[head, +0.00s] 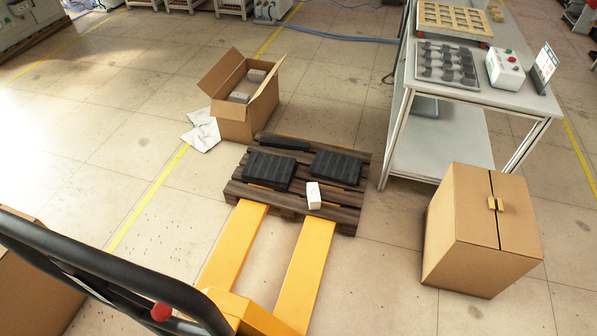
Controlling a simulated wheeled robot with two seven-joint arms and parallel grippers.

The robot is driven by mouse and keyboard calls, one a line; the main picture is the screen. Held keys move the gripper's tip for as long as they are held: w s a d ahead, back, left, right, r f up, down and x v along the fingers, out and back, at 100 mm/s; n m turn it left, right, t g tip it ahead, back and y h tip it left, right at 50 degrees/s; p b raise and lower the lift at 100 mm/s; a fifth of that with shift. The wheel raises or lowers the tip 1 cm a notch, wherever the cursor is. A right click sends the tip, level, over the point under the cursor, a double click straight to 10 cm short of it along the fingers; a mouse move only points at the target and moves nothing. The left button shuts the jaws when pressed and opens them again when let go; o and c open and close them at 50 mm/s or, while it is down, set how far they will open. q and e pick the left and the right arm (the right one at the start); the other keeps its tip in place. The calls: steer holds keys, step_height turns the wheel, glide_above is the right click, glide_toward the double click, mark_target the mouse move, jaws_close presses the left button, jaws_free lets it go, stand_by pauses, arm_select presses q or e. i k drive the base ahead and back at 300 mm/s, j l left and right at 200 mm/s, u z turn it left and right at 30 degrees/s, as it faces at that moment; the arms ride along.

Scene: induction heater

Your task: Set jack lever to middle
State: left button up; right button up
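The pallet jack's yellow forks (305,268) reach from the bottom of the head view under a dark wooden pallet. Its black loop handle (120,272) crosses the lower left corner. A red knob (161,312) shows inside the handle loop near the bottom edge. I cannot tell whether this knob is part of the jack lever, and the lever's position cannot be made out. Neither of my grippers is in the head view, so nothing shows touching the handle.
The pallet (336,199) carries black slabs and a small white box (313,195). An open carton (231,128) stands behind it. A closed carton (475,240) and a workbench (400,112) stand to the right. Bare floor (110,150) lies to the left.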

mark_target(159, 312)
steer(key=u, duration=1.3)
